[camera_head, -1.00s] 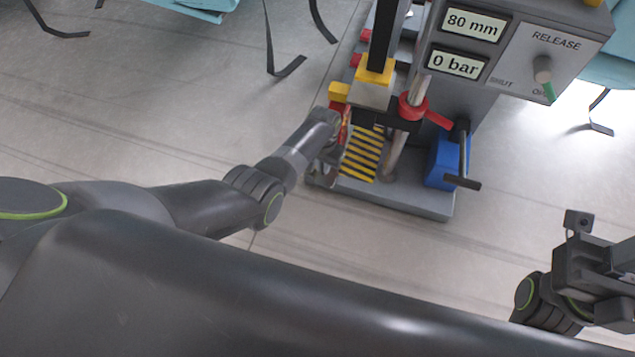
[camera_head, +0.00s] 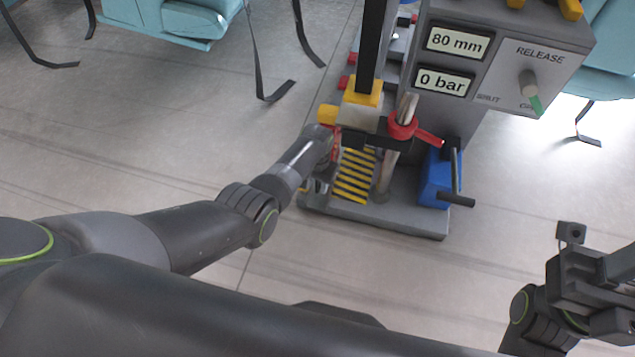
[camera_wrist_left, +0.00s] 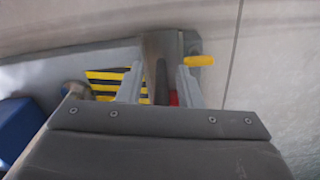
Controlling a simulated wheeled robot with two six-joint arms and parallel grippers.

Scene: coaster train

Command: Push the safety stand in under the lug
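The press stands on a grey base plate (camera_head: 415,222) with a yellow-black striped patch (camera_head: 354,176). Above the patch is a grey block (camera_head: 357,117) with a yellow top, seemingly the lug. My left gripper (camera_wrist_left: 160,75) is low at the left edge of the base. In the left wrist view its fingers are apart, with an upright grey-brown post (camera_wrist_left: 157,50) between them, seemingly the safety stand. Whether they grip it I cannot tell. A red part (camera_head: 334,146) shows beside the gripper in the head view. My right gripper (camera_head: 590,285) is at the lower right, away from the press.
The display panel (camera_head: 455,62) reads 80 mm and 0 bar, with a RELEASE knob (camera_head: 528,84). A red collar (camera_head: 402,128) sits on a rod. A blue block (camera_head: 435,180) with a dark lever is at the right. Teal seats (camera_head: 190,20) stand behind. The floor left is clear.

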